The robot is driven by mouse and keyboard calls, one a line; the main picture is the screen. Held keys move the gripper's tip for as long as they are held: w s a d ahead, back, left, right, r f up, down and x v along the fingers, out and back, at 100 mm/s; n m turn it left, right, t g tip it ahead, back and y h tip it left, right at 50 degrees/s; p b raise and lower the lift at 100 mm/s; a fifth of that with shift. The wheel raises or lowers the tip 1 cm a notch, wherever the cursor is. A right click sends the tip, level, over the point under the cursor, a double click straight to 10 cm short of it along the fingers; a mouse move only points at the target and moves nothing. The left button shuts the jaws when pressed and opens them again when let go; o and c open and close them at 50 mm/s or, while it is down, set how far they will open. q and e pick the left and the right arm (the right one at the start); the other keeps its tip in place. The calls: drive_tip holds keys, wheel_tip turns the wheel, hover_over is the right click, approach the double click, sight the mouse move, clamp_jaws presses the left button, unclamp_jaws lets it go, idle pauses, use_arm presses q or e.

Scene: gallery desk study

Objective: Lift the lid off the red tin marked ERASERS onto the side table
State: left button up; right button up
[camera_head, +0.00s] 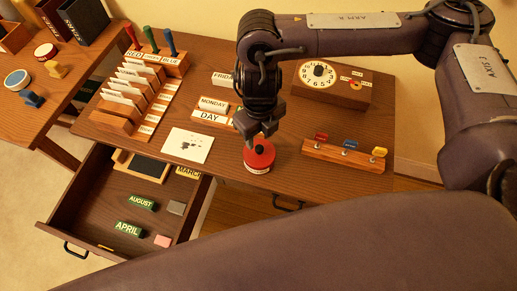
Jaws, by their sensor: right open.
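The red tin (259,158) stands upright on the desk near its front edge, with its round lid on. A pale label shows low on its front, too small to read. A small knob on top lies just under my right gripper (257,135). The right gripper points down and is open, its fingertips at or just above the knob; I cannot tell whether they touch it. The side table (50,108) is at the upper left, with bare wood along its near part. My left gripper is not in view.
An open drawer (105,208) juts out at the front left.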

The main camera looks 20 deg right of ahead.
sight(259, 147)
wheel_tip(259, 147, down, 6)
drive_tip(key=shift+s+a, duration=0.1)
drive_tip(key=shift+s, duration=0.05)
idle(0.3)
clamp_jaws()
drive_tip(key=shift+r, duration=0.1)
